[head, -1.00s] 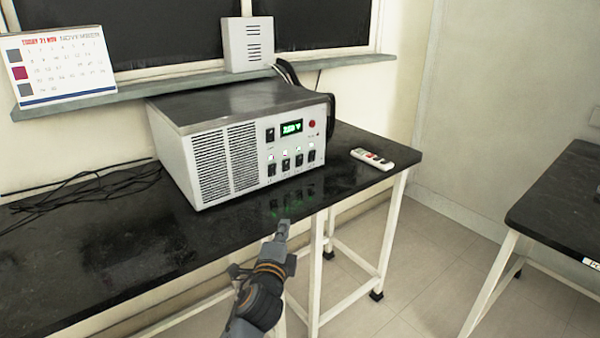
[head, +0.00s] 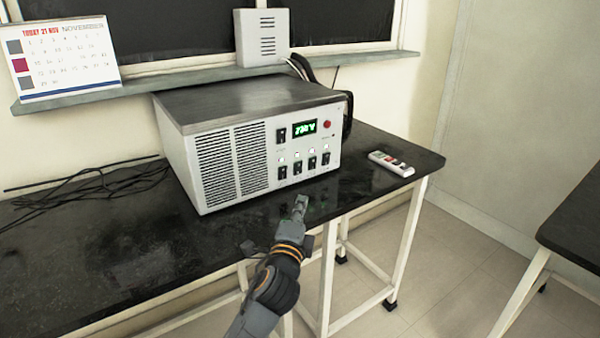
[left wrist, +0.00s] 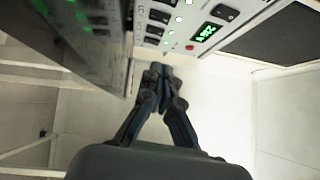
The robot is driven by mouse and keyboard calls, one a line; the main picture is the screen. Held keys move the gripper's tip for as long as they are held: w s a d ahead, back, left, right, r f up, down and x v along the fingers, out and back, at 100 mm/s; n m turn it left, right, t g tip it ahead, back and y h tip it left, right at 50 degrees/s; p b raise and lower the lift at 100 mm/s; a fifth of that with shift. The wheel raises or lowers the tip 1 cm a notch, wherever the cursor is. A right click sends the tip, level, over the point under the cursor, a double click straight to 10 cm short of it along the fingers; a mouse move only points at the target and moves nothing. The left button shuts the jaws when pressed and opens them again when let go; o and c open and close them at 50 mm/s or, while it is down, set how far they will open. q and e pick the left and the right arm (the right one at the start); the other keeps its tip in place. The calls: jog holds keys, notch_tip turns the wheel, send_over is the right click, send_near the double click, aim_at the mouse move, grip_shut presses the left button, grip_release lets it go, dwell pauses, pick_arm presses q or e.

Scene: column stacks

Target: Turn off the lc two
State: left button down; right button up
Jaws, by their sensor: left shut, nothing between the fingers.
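The grey power unit (head: 235,115) stands on the black bench, its front panel facing me. A row of several small black rocker switches (head: 297,167) runs along the panel's lower right, each with a small lamp above it. The second lamp from the left looks reddish, the others whitish. The labels are too small to read, so I cannot tell which is LC two. My left gripper (head: 300,203) is shut and empty, below and in front of the switches, apart from the panel. In the left wrist view its closed fingertips (left wrist: 160,70) are beside the panel. My right gripper is not in view.
A green display (head: 305,128) and a red button (head: 327,125) sit above the switches. A white remote (head: 391,163) lies on the bench (head: 80,255) to the right. Black cables (head: 100,185) lie at the left. The bench's front edge passes beneath my left gripper.

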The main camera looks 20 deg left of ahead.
pick_arm(q)
jog(key=b, duration=0.1)
send_near(301, 165)
jog(key=w+d, duration=0.2)
jog(key=w, duration=0.1)
jog(key=shift+w+d, duration=0.2)
jog(key=shift+d, duration=0.2)
jog(key=w+a, duration=0.2)
jog(key=shift+w+a+r, duration=0.1)
jog(key=shift+a+r, duration=0.15)
jog(key=shift+a, duration=0.05)
jog(key=shift+w+a, duration=0.3)
jog(key=shift+a, duration=0.05)
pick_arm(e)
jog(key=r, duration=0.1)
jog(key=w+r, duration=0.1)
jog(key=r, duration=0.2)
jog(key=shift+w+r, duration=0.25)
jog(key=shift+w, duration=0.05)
pick_arm(q)
jog(key=shift+r, duration=0.1)
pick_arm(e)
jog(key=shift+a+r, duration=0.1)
